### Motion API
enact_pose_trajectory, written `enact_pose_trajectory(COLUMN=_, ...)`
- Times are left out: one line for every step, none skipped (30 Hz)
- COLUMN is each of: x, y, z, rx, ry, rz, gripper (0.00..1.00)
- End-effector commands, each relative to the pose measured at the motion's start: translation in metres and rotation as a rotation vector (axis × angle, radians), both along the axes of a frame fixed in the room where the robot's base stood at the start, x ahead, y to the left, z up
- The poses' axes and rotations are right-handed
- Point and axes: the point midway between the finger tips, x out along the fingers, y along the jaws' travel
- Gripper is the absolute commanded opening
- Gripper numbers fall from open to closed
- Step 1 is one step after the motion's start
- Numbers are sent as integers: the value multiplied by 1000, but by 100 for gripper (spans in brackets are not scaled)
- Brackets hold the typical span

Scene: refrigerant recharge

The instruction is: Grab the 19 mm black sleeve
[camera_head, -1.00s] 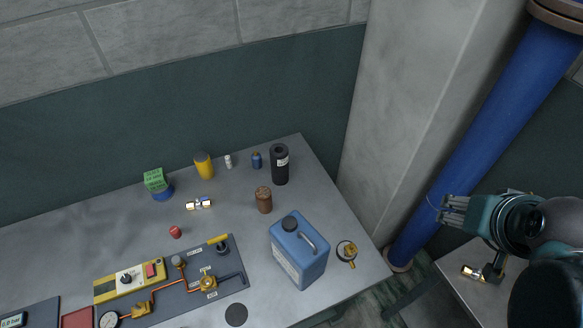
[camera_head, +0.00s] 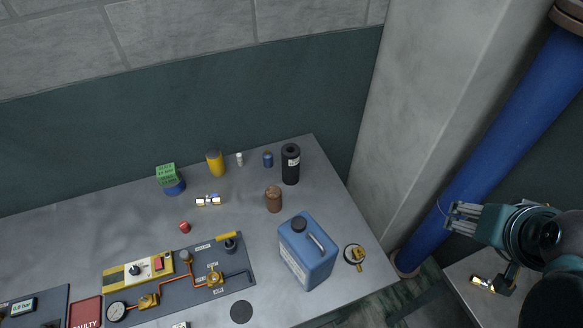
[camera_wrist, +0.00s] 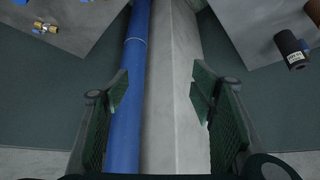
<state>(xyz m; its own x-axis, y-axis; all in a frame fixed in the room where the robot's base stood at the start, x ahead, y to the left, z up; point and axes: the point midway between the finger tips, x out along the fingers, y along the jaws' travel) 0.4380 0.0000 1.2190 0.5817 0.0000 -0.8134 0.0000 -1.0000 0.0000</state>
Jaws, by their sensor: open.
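The black sleeve (camera_head: 291,167) is an upright dark cylinder with a hollow top and a small white label, standing at the back right of the grey table. It also shows at the upper right of the wrist view (camera_wrist: 290,50); the label is too small to read surely. My gripper (camera_head: 449,216) is off to the right of the table, well apart from the sleeve. In the wrist view its two fingers (camera_wrist: 160,92) are spread with nothing between them.
A brown cylinder (camera_head: 273,200) and a blue jug (camera_head: 308,252) stand in front of the sleeve. A small blue cylinder (camera_head: 268,160) and a yellow one (camera_head: 215,164) stand to its left.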

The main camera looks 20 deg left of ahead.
Motion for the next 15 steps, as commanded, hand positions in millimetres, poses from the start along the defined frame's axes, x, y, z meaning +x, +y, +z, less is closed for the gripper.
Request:
enact_pose_trajectory(x=0, y=0, z=0, rx=0, ry=0, rz=0, gripper=56)
enact_pose_trajectory(x=0, y=0, z=0, rx=0, ry=0, rz=0, gripper=56)
enact_pose_trajectory(x=0, y=0, z=0, rx=0, ry=0, rz=0, gripper=56)
enact_pose_trajectory(x=0, y=0, z=0, rx=0, ry=0, rz=0, gripper=56)
enact_pose_trajectory(x=0, y=0, z=0, rx=0, ry=0, rz=0, gripper=56)
enact_pose_trajectory(x=0, y=0, z=0, rx=0, ry=0, rz=0, gripper=56)
enact_pose_trajectory(x=0, y=0, z=0, rx=0, ry=0, rz=0, gripper=56)
enact_pose_trajectory(x=0, y=0, z=1, rx=0, ry=0, rz=0, gripper=56)
enact_pose_trajectory(x=0, y=0, z=2, rx=0, ry=0, rz=0, gripper=56)
enact_pose_trajectory(x=0, y=0, z=3, rx=0, ry=0, rz=0, gripper=56)
enact_pose_trajectory(x=0, y=0, z=4, rx=0, ry=0, rz=0, gripper=56)
enact_pose_trajectory(x=0, y=0, z=6, rx=0, ry=0, rz=0, gripper=56)
enact_pose_trajectory(x=0, y=0, z=9, rx=0, ry=0, rz=0, gripper=56)
enact_pose_trajectory(x=0, y=0, z=11, rx=0, ry=0, rz=0, gripper=56)
enact_pose_trajectory(x=0, y=0, z=15, rx=0, ry=0, rz=0, gripper=56)
